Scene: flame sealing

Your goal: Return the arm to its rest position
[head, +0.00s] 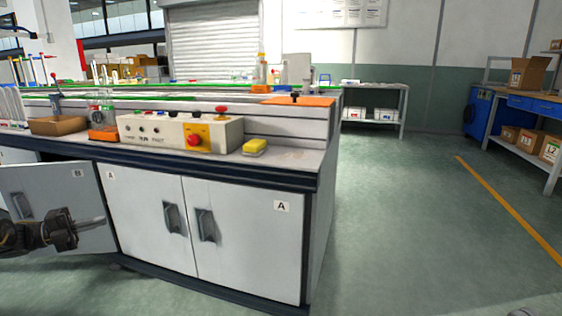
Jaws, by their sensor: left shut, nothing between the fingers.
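My left gripper (98,222) is low at the left edge of the head view, with its arm coming in from the left. Its fingers are together and empty, pointing right. It is in front of the open cabinet door marked B (88,191) and overlaps it in the picture. I cannot tell whether they touch.
The workbench (252,173) has closed doors marked A (248,240). On top are a control box (160,132) with a red button, a yellow block (255,147) and a cardboard box (58,125). Open floor (420,230) lies right, before a blue bench (530,103).

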